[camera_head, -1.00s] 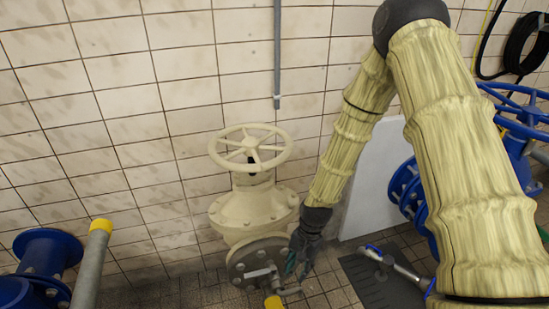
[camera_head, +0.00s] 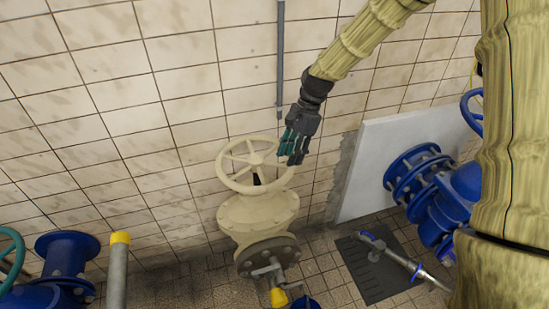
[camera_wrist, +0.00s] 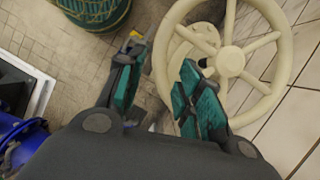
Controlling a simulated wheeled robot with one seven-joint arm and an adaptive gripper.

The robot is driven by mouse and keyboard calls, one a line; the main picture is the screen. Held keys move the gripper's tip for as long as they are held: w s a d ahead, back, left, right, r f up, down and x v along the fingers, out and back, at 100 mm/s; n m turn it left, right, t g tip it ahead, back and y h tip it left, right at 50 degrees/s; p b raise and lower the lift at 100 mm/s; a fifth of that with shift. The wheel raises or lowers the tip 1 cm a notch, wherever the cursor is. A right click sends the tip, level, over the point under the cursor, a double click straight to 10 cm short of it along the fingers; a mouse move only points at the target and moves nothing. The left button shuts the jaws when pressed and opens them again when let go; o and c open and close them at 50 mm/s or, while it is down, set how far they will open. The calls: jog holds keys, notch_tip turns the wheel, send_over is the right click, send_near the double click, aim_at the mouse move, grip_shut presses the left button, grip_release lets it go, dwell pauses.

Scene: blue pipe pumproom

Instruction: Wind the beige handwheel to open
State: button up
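The beige handwheel (camera_head: 254,164) sits on top of a beige valve body (camera_head: 258,215) in front of the tiled wall. My gripper (camera_head: 290,150) is above the right part of its rim in the head view, with fingers pointing down. In the wrist view the handwheel (camera_wrist: 228,58) fills the upper right, its rim, spokes and dark hub nut visible. In that view the teal-padded fingers of my gripper (camera_wrist: 155,88) are spread apart with nothing between them. The right finger overlaps the lower left of the wheel in the picture; I cannot tell whether it touches.
A grey conduit (camera_head: 281,70) runs down the wall behind. A white panel (camera_head: 385,165) leans at the right near blue pipework (camera_head: 430,185). A yellow-capped pipe (camera_head: 118,265) stands at the left. A dark floor grate (camera_head: 375,270) lies at the lower right.

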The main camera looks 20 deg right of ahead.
aim_at(279, 179)
jog(key=shift+w+d+r, duration=0.2)
jog(key=shift+w+r, duration=0.3)
jog(key=shift+w, duration=0.1)
jog(key=shift+s+a+f, duration=0.15)
jog(key=shift+s+f, duration=0.05)
jog(key=shift+s, duration=0.05)
jog(key=shift+s+a+f+p, duration=0.45)
jog(key=shift+s+a+p, duration=0.1)
jog(key=shift+s, duration=0.15)
jog(key=x, duration=0.1)
jog(key=p+x, duration=0.1)
jog(key=x, duration=0.3)
jog(key=shift+w+d+f+p, duration=0.1)
jog(key=shift+w+f+p, duration=0.2)
jog(key=shift+f, duration=0.05)
jog(key=shift+s+f, duration=0.1)
jog(key=shift+f, duration=0.2)
jog(key=shift+p+x, duration=0.35)
jog(key=shift+x, duration=0.75)
jog(key=shift+f, duration=0.1)
jog(key=shift+w, duration=0.2)
grip_shut()
